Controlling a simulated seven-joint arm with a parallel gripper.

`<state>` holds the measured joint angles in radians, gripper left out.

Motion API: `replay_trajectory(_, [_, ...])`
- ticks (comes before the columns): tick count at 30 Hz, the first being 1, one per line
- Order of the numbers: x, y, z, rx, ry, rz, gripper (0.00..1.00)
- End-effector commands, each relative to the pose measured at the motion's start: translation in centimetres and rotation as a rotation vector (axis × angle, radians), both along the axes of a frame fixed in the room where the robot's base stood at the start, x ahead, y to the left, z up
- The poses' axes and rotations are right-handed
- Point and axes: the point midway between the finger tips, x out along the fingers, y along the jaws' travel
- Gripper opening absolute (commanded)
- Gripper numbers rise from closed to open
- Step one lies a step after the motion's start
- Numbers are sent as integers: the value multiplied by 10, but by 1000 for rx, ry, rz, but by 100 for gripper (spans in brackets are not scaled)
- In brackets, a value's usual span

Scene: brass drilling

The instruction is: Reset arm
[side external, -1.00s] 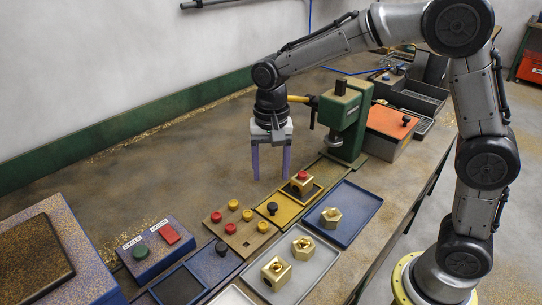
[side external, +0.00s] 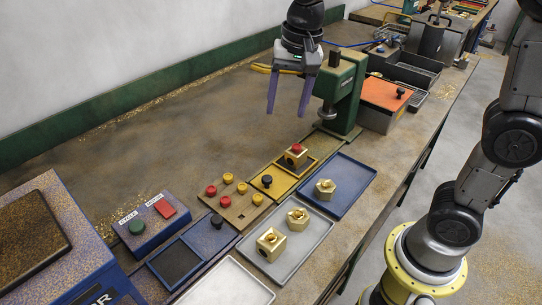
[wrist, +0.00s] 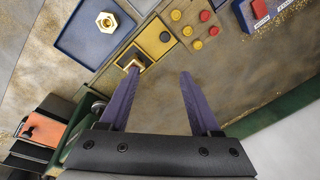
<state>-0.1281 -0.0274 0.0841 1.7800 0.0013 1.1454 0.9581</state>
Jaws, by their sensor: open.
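My gripper (side external: 288,92) is open and empty, held in the air above the bench, left of the green press (side external: 343,90). Its two purple fingers point down and stand apart. In the wrist view my gripper (wrist: 156,76) shows its spread fingers with nothing between them. Below it, a brass block with a red plug (side external: 296,154) sits on the yellow tray (side external: 281,190), next to a black knob (side external: 267,181). No part touches my gripper.
A wooden board (side external: 231,204) holds red and yellow plugs. A blue tray (side external: 352,181) carries one brass piece; a grey tray (side external: 318,232) carries two. A control box (side external: 150,222) with green and red buttons stands at left. The bench behind the board is clear.

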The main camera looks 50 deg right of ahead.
Motion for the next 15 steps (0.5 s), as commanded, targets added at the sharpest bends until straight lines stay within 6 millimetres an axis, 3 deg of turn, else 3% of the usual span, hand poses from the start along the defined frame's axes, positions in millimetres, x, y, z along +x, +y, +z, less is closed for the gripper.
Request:
replay_trajectory(3, [-41,-16,23,-5,-89,34,64])
replay_trajectory(7, [-85,-29,31,-30,-174,121,64])
replay_trajectory(11, [-127,-38,26,-77,-250,241,64])
replay_trajectory(15, [-164,-44,9,-145,-312,393,64])
